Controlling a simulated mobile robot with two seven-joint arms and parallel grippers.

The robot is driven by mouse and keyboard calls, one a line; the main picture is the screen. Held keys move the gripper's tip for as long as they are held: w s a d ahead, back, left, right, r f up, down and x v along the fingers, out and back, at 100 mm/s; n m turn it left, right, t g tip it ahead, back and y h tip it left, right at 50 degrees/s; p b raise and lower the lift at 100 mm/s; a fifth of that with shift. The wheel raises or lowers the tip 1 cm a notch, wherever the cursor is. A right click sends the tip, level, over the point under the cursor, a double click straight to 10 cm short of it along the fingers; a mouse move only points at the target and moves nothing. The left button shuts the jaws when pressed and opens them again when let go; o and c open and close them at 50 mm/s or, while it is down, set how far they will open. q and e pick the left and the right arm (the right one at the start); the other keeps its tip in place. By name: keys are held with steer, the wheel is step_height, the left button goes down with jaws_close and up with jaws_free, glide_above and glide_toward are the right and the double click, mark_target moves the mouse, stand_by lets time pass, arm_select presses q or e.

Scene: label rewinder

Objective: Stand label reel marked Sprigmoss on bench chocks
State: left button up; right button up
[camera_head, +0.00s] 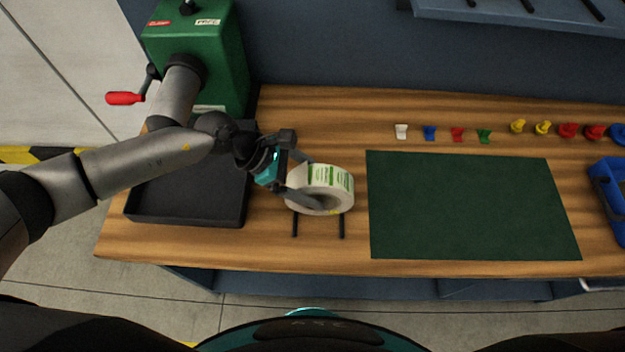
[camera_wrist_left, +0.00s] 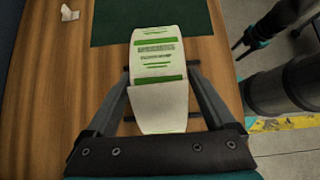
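A white label reel (camera_head: 334,176) with green print stands upright over the two dark bench chocks (camera_head: 343,222) on the wooden bench. I cannot read its name, and I cannot tell whether it rests its weight on the bars. My left gripper (camera_head: 312,184) comes from the left, with one finger on each side face of the reel. In the left wrist view the reel (camera_wrist_left: 158,70) fills the space between the fingertips, and the fingers look closed on it. My right gripper is outside the head view; dark arm parts show at the right of the wrist view, their finger state unclear.
A dark green mat (camera_head: 470,205) lies right of the reel. A black tray (camera_head: 190,218) and green machine (camera_head: 215,50) with a red handle are at left. Several small coloured pieces (camera_head: 485,136) line the back. A blue bin (camera_head: 606,190) is at the right edge.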

arm_select(q)
steer(key=shift+o, duration=0.4)
steer(key=shift+s+f, duration=0.1)
steer(key=shift+a, duration=0.1)
steer(key=b+v, duration=0.1)
steer(key=v, duration=1.4)
